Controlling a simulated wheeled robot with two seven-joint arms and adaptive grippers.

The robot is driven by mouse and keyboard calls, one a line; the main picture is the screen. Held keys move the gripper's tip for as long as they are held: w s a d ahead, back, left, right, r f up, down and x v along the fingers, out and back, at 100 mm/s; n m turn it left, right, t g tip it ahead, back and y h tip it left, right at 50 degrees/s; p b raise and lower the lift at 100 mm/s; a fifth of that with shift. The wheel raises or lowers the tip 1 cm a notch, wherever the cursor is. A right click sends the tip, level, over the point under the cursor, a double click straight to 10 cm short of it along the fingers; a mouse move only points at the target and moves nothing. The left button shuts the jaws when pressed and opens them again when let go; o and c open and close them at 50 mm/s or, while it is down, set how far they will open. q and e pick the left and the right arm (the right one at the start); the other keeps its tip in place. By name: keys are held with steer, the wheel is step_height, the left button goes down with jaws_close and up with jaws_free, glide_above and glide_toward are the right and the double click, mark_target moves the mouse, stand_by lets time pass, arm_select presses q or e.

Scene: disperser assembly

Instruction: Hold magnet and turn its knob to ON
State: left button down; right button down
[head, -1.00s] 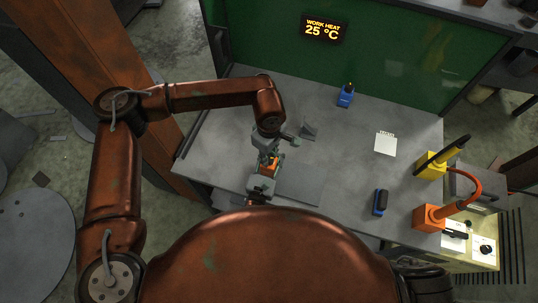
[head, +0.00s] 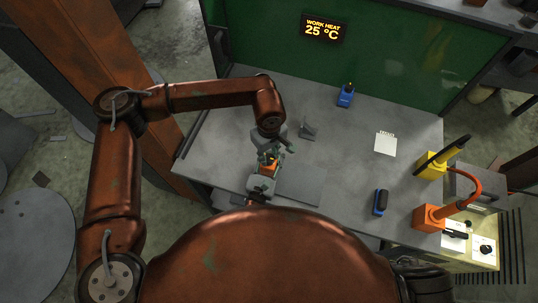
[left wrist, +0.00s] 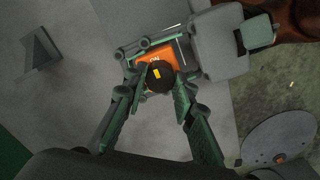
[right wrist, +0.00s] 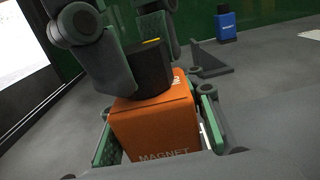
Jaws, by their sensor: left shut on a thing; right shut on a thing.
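The orange magnet (right wrist: 155,128) is a block with the word MAGNET on its side. It also shows in the left wrist view (left wrist: 174,52) and, small, in the head view (head: 267,169). Its black round knob (right wrist: 150,68) has a yellow mark; in the left wrist view the knob (left wrist: 160,77) sits beside partly covered white letters. My left gripper (left wrist: 162,88) is shut on the knob from above, one finger on each side. My right gripper (head: 262,184) is shut on the magnet's body, with a green-padded finger on either side in the right wrist view (right wrist: 158,140).
A small grey wedge (head: 308,131) stands close by. A blue bottle (head: 346,96), a white card (head: 385,145), a blue-black item (head: 380,201) and yellow (head: 430,166) and orange (head: 428,218) devices stand farther right.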

mark_target(269, 157)
arm_select(q)
steer(key=c, duration=1.6)
jaws_free()
step_height(269, 157, up, 12)
arm_select(e)
steer(key=c, duration=1.2)
jaws_free()
